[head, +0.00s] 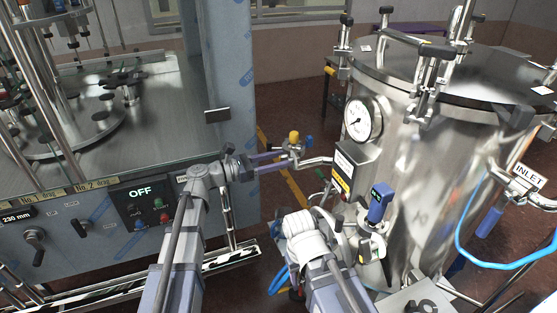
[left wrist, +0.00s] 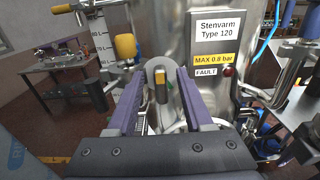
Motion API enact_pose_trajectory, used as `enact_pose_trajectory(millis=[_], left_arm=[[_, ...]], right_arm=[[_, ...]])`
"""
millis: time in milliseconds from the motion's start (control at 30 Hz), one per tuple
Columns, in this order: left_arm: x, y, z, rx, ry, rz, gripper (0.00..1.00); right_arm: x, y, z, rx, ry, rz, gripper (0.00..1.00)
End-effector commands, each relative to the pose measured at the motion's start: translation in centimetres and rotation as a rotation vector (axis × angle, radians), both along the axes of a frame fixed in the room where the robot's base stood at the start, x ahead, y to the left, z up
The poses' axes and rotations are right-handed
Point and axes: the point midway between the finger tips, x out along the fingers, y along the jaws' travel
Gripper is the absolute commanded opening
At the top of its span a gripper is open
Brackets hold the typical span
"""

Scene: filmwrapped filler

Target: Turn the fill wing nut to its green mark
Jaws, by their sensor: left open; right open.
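My left gripper (head: 284,159) is open, its purple fingers pointing at the pipe fittings beside the steel tank. A larger yellow knob (left wrist: 125,46) is just left of the fingers; a yellow knob also shows in the head view (head: 294,137). I cannot make out the green mark.
The tank (head: 430,165) carries a round gauge (head: 362,120) and a labelled box (head: 350,170). A blue device (head: 380,202) stands near my right gripper. A blue hose (head: 490,264) loops at right. The filler cabinet (head: 90,240) reading OFF is at left.

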Motion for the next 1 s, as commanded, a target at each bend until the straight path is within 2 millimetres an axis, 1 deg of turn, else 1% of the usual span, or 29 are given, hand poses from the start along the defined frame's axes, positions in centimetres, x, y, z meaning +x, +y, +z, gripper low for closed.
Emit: enact_pose_trajectory(millis=[100,333,367,800,1000], left_arm=[[0.13,-0.42,0.0,0.0,0.0,-0.001,0.51],[0.14,-0.43,0.0,0.0,0.0,-0.001,0.51],[0.13,-0.43,0.0,0.0,0.0,-0.001,0.49],[0.12,-0.4,-0.01,0.0,0.0,-0.001,0.0],[0.12,-0.4,-0.01,0.0,0.0,-0.001,0.0]], right_arm=[[0.0,0.0,0.0,0.0,0.0,0.0,0.55],[0.0,0.0,0.0,0.0,0.0,0.0,0.55],[0.0,0.0,0.0,0.0,0.0,0.0,0.55],[0.0,0.0,0.0,0.0,0.0,0.0,0.55],[0.0,0.0,0.0,0.0,0.0,0.0,0.55]])
